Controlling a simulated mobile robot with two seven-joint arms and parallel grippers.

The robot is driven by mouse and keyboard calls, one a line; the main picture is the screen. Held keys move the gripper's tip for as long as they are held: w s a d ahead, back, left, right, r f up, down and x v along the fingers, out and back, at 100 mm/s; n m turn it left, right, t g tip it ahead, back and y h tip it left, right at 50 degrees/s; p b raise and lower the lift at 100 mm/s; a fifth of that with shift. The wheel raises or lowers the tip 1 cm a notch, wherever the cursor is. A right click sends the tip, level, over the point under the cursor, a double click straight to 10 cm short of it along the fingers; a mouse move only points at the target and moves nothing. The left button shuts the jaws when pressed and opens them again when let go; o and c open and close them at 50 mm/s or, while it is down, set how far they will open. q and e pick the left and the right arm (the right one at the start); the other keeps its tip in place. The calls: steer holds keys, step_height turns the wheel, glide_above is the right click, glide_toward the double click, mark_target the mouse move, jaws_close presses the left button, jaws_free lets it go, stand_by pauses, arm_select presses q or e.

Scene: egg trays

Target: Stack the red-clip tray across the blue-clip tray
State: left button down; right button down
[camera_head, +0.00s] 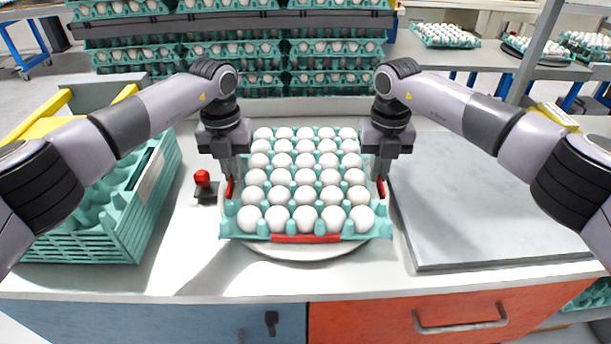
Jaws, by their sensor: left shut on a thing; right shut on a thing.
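The red-clip tray (235,222) is a teal tray full of white eggs, with a red clip (305,239) along its front edge and red parts at its left and right sides. It sits above a round white plate (300,253) whose front rim shows below it. I cannot tell whether the tray touches the plate or is held above it. My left gripper (230,182) is shut on the tray's left side. My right gripper (381,182) is shut on its right side. I see no blue clip; anything under the tray is hidden.
A stack of empty teal trays (120,235) stands at the left. A small red-knobbed device (203,180) is between it and the held tray. A flat grey slab (480,215) lies at the right. Racked egg trays (235,50) stand behind the counter.

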arm_select(q)
steer(key=shift+w+r, duration=0.15)
steer(key=shift+r, duration=0.05)
arm_select(e)
steer(key=shift+w+r, duration=0.1)
steer(key=shift+r, duration=0.1)
arm_select(q)
steer(key=shift+r, duration=0.1)
arm_select(e)
steer(key=shift+r, duration=0.1)
